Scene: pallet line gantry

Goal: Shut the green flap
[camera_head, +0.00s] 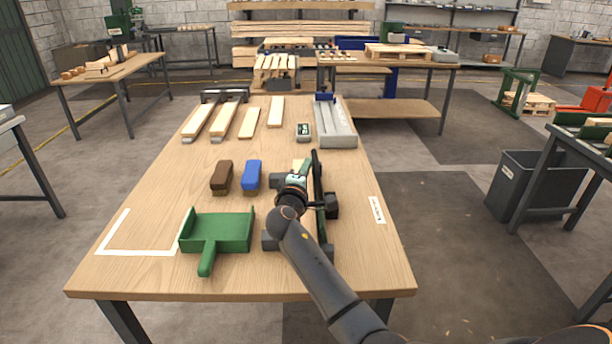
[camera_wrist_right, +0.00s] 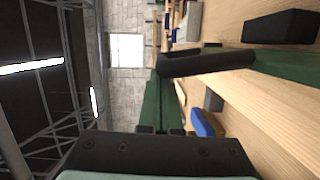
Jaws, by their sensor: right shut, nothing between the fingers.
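The green flap (camera_head: 317,178) stands raised, nearly edge-on, on a dark green and black fixture (camera_head: 331,206) at the right front of the wooden table. In the right wrist view the flap (camera_wrist_right: 164,100) shows as a long green panel beyond the fingertips. My right gripper (camera_head: 303,177) is just left of the flap in the head view, shut and empty. In the wrist view its dark fingertips (camera_wrist_right: 161,131) appear close to the panel; I cannot tell whether they touch. My arm hides part of the fixture. My left gripper is out of view.
A green dustpan (camera_head: 222,232), a brown block (camera_head: 221,176) and a blue block (camera_head: 252,174) lie left of the fixture. Wooden slats (camera_head: 249,123) and a grey metal channel (camera_head: 335,126) lie farther back. The table's left middle is clear.

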